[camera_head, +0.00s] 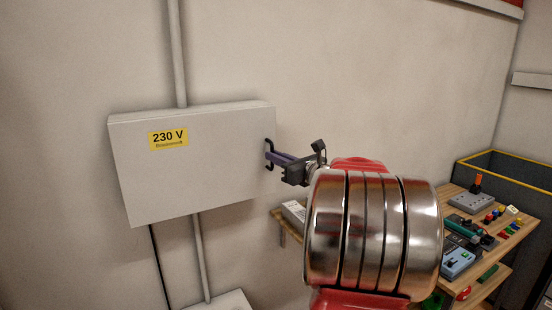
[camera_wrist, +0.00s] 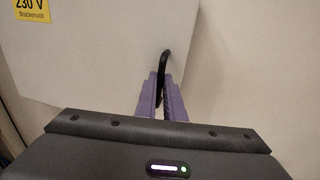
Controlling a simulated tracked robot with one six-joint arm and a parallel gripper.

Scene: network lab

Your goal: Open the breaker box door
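The breaker box (camera_head: 190,175) is a pale grey box on the wall, with a yellow "230 V" label (camera_head: 168,138) on its front. Its door (camera_wrist: 90,60) looks closed, with no gap showing. A black bar handle (camera_head: 269,154) stands upright near the door's right edge. My gripper (camera_head: 272,156) reaches it from the right. In the wrist view, the handle (camera_wrist: 167,57) runs down between the two purple fingers (camera_wrist: 162,90), which are close together and look shut on it. The lower part of the handle is hidden by the fingers.
Pipes (camera_head: 177,50) run above and below the box. A wooden workbench (camera_head: 500,245) with several small devices stands at the right, partly behind my arm. A dark bin with a yellow rim (camera_head: 515,160) is behind it. The wall left of the box is clear.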

